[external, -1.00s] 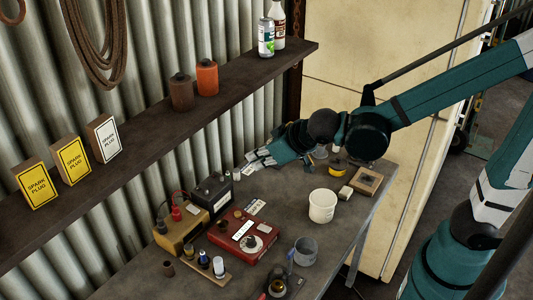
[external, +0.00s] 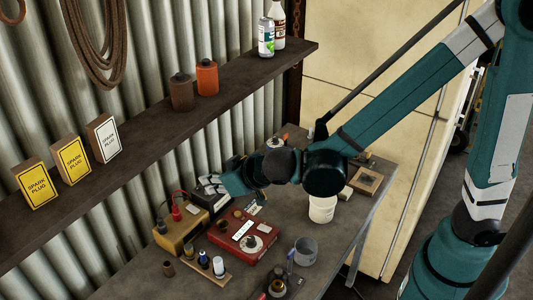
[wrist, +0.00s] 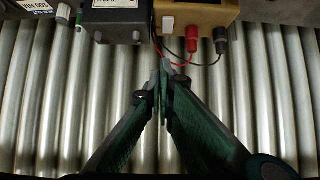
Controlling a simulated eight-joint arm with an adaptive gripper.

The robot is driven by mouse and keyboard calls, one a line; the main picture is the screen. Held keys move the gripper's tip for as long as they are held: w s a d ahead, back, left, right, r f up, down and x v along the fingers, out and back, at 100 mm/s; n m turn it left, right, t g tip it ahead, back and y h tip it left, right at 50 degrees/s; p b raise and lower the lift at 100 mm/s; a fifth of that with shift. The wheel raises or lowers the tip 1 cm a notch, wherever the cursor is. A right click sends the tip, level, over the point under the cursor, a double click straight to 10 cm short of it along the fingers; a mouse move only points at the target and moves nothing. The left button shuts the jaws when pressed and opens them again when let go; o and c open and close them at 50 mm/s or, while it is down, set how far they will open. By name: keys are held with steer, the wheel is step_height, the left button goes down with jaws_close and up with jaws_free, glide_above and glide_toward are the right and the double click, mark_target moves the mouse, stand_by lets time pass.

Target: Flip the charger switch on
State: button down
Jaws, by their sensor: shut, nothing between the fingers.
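A tan box (external: 182,238) with red and black terminals stands at the back of the bench, beside a black box (external: 205,201) with wires near both. In the wrist view the tan box (wrist: 205,12) shows a small white block (wrist: 168,23), possibly the switch, beside the red terminal (wrist: 192,42). The black box (wrist: 120,22) is left of it there. A red box (external: 236,246) with a dial sits in front; I cannot tell for certain which is the charger. My gripper (wrist: 163,88) is shut and empty, by the wall side of the boxes, apart from the white block.
The corrugated wall (wrist: 60,110) is close by my fingers. The shelf (external: 165,128) with boxes and cans runs above the bench. A white tub (external: 321,209), a grey cup (external: 305,251) and small bottles (external: 218,267) stand around the boxes.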

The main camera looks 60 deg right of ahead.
steer(key=shift+w+a+f, duration=0.15)
steer(key=shift+a, duration=0.25)
steer(key=shift+w+f, duration=0.1)
glide_above(193, 207)
steer(key=shift+s+f, duration=0.15)
steer(key=shift+f, duration=1.3)
steer(key=shift+s+f, duration=0.1)
steer(key=shift+f, duration=1.35)
steer(key=shift+w+f+b, duration=0.15)
steer(key=shift+f+b, duration=0.05)
steer(key=shift+f, duration=0.8)
steer(key=shift+w+f+b, duration=0.1)
steer(key=shift+f+b, duration=0.05)
steer(key=shift+f, duration=0.85)
